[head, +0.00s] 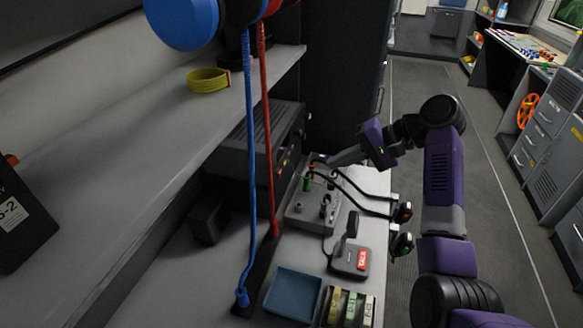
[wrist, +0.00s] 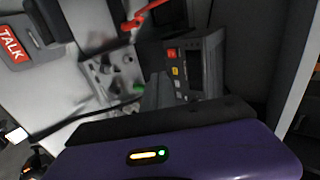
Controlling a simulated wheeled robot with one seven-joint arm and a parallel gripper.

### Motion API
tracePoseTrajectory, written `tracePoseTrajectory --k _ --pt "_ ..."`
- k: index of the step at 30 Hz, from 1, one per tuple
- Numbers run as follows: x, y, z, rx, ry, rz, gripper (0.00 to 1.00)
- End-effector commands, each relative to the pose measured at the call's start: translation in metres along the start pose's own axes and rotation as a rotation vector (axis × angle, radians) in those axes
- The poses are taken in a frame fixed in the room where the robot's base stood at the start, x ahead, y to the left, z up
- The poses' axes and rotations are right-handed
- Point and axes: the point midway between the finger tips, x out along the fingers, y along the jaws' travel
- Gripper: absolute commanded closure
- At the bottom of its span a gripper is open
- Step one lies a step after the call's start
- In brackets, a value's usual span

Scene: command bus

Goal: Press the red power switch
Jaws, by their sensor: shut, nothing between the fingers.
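A red square switch (wrist: 172,53) shows in the wrist view on the front of a dark box-shaped unit (wrist: 208,62), above smaller yellow-orange buttons (wrist: 176,71). In the head view the dark unit (head: 262,135) stands on the bench beneath the shelf; its front is seen at a slant and I cannot single out the switch there. My gripper (head: 334,161) is shut and empty, pointing left toward the unit's front. In the wrist view its fingertips (wrist: 158,78) are just below and left of the switch, apparently short of the panel; contact cannot be told.
A grey control box with knobs (head: 312,208) and black cables sits near my gripper. Blue (head: 249,170) and red (head: 267,130) straps hang left. The aisle floor (head: 480,200) is clear.

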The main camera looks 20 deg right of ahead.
Motion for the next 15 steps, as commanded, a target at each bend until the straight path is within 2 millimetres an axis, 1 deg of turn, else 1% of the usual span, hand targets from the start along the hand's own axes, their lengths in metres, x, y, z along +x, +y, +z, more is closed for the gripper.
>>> tracePoseTrajectory --k 2,11,15 --pt "0.0002 0.0017 0.0029 0.009 -0.011 0.007 1.0" --pt "0.0006 0.0017 0.0023 0.013 -0.008 0.006 1.0" --pt "0.0072 0.0015 0.0026 0.013 -0.009 0.006 1.0"
